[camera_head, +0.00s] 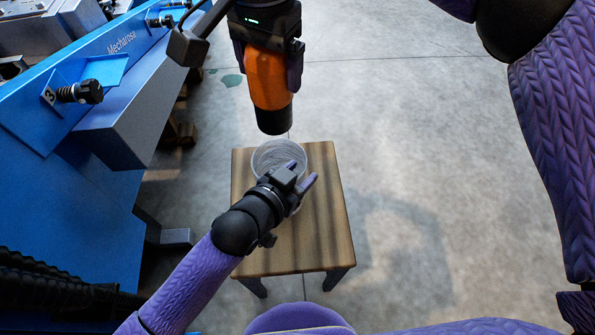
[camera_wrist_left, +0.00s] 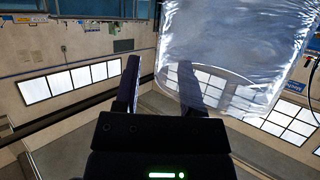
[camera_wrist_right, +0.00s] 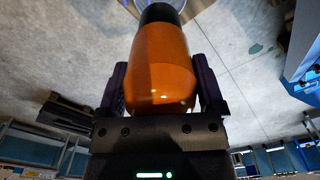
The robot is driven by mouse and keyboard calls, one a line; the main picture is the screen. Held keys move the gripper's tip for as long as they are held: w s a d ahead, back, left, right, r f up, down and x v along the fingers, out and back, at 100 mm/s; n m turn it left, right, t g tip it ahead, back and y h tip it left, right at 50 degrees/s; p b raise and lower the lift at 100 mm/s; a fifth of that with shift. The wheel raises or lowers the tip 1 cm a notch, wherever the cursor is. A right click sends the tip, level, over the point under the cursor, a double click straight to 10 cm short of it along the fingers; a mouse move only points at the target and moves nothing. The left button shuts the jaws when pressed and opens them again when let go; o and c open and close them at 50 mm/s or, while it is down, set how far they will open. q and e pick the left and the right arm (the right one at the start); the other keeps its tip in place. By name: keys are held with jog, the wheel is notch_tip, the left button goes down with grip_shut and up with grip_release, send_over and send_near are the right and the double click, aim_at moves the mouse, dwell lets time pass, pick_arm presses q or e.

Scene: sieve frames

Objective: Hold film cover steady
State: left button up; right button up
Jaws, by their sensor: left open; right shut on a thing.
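The clear film cover (camera_head: 279,154) stands as a see-through round cylinder on a small wooden stool. It also fills the upper right of the left wrist view (camera_wrist_left: 240,45). My left gripper (camera_head: 303,176) is at the cover's near side with its fingers apart. In the left wrist view, one finger of my left gripper (camera_wrist_left: 160,80) overlaps the film and the other is clear of it; I cannot tell whether they touch. My right gripper (camera_head: 267,60) is shut on an orange tool with a black end (camera_head: 268,85). The black end points down toward the cover from above.
The wooden stool (camera_head: 320,220) has bare top to the right of and below the cover. A blue machine (camera_head: 60,190) with black knobs fills the left side. The grey floor (camera_head: 430,150) to the right is clear.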

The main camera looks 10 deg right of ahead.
pick_arm(q)
grip_shut()
jog(key=shift+a+f, duration=0.1)
dwell(2.9)
